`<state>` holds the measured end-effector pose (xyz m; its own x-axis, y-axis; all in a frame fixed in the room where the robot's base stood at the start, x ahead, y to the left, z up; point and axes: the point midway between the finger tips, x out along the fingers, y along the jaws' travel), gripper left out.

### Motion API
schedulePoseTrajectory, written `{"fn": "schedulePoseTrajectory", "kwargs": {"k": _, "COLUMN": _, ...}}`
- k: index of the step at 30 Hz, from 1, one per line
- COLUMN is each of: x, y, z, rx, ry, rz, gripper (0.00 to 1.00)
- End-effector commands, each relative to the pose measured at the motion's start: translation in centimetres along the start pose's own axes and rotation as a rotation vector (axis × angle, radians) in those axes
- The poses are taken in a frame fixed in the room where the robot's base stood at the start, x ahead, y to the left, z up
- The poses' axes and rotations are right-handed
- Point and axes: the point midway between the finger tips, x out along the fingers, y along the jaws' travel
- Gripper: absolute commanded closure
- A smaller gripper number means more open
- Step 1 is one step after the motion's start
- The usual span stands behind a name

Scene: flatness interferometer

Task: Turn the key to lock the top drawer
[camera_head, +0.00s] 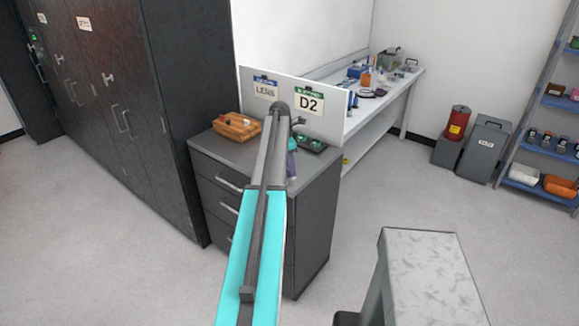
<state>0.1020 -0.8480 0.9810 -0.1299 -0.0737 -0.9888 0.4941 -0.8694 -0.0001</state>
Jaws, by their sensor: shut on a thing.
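The dark grey drawer cabinet (312,235) stands in the middle, with drawers stacked on its front. The top drawer (212,172) looks closed, and its bar handle (230,184) shows left of my arm. My arm crosses in front of the right part of the drawer fronts. Its wrist bends down just right of the forearm, by the cabinet's front edge. My gripper's fingers are hidden behind my own arm. The key and its lock cannot be seen either.
On the cabinet top are an orange-brown wooden tray (237,126) and a dark green-topped item (311,143). A white panel (328,118) with "LENS" and "D2" signs stands behind. Tall dark cabinets (160,120) rise left. A grey block (425,280) stands front right; floor beyond is clear.

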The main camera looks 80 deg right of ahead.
Motion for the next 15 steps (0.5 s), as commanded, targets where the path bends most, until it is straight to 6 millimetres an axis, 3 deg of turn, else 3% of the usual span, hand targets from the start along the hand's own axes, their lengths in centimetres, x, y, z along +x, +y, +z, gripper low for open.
{"fn": "schedulePoseTrajectory", "kwargs": {"k": 15, "x": -0.04, "y": 0.01, "z": -0.04, "rx": -0.266, "ry": 0.001, "rz": 0.041, "gripper": 0.92}}
